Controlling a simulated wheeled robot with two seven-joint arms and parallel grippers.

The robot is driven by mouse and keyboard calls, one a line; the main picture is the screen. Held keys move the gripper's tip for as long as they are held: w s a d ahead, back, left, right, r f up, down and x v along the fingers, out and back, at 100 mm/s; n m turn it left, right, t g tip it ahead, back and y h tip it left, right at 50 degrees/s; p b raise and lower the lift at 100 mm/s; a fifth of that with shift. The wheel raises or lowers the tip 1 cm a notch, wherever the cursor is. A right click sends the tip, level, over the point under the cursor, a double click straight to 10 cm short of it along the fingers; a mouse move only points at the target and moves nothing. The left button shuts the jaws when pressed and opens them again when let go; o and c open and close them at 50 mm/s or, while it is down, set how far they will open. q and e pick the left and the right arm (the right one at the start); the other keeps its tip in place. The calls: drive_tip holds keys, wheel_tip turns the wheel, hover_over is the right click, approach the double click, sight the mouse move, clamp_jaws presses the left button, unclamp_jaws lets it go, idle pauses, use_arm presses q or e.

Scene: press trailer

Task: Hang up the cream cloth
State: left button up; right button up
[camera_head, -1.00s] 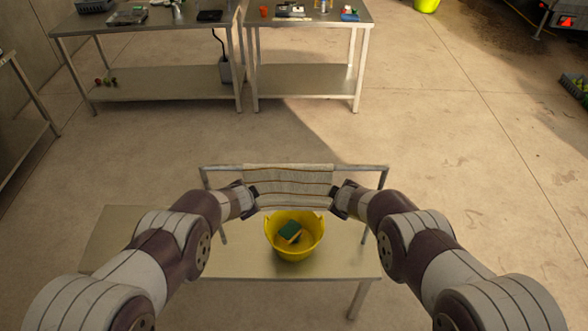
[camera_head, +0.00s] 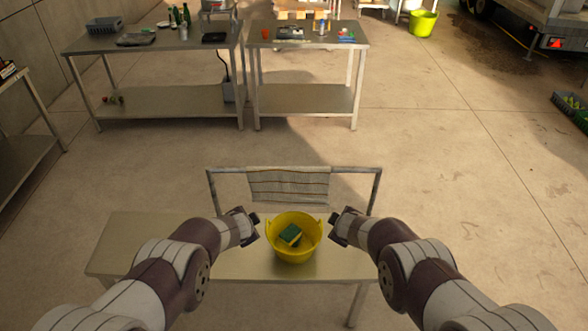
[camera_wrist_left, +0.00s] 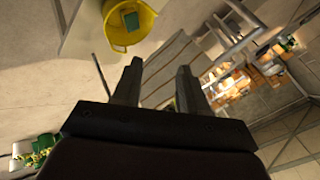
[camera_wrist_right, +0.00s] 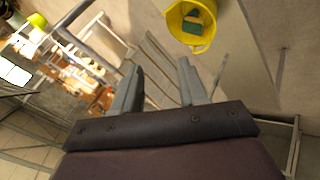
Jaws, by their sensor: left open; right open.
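The cream cloth (camera_head: 289,187), with thin darker stripes, hangs over the top bar of a metal rail (camera_head: 345,171) behind the bench. It also shows in the left wrist view (camera_wrist_left: 168,72), beyond the fingers. My left gripper (camera_head: 256,226) is open and empty, in front of the cloth and to the left of the yellow bucket. My right gripper (camera_head: 333,226) is open and empty, to the right of the bucket. Both are apart from the cloth.
A yellow bucket (camera_head: 275,249) with a green and yellow sponge (camera_head: 290,235) stands on the metal bench (camera_head: 130,250) between my arms. Two steel tables (camera_head: 150,50) with several items stand at the back.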

use_arm(q)
drive_tip(key=s+a+f+n+g+b, duration=0.1)
drive_tip(key=s+n+g+b, duration=0.1)
drive_tip(key=s+b, duration=0.4)
drive_tip(key=s+a+f+n+g+b, duration=0.2)
drive_tip(key=s+n+b, duration=0.3)
drive_tip(key=s, duration=0.8)
drive_tip(key=s+a+f+n+g+b, duration=0.1)
drive_tip(key=s+n+b, duration=0.3)
drive_tip(key=s+b, duration=0.5)
drive_tip(key=shift+s+a+f+g, duration=0.15)
drive_tip(key=shift+a+g, duration=0.45)
drive_tip(key=shift+g, duration=0.2)
use_arm(e)
drive_tip(key=s+d+f+m+g, duration=0.1)
drive_tip(key=s+m+g, duration=0.1)
drive_tip(key=s, duration=0.7)
drive_tip(key=s+d+f+m+g, duration=0.2)
drive_tip(key=s+m, duration=0.3)
drive_tip(key=s, duration=0.5)
drive_tip(key=s+d+f+m+g, duration=0.1)
drive_tip(key=s+m, duration=0.3)
drive_tip(key=s, duration=0.5)
drive_tip(key=shift+s+d+f+g, duration=0.15)
drive_tip(key=shift+d+g, duration=0.45)
drive_tip(key=shift+g, duration=0.2)
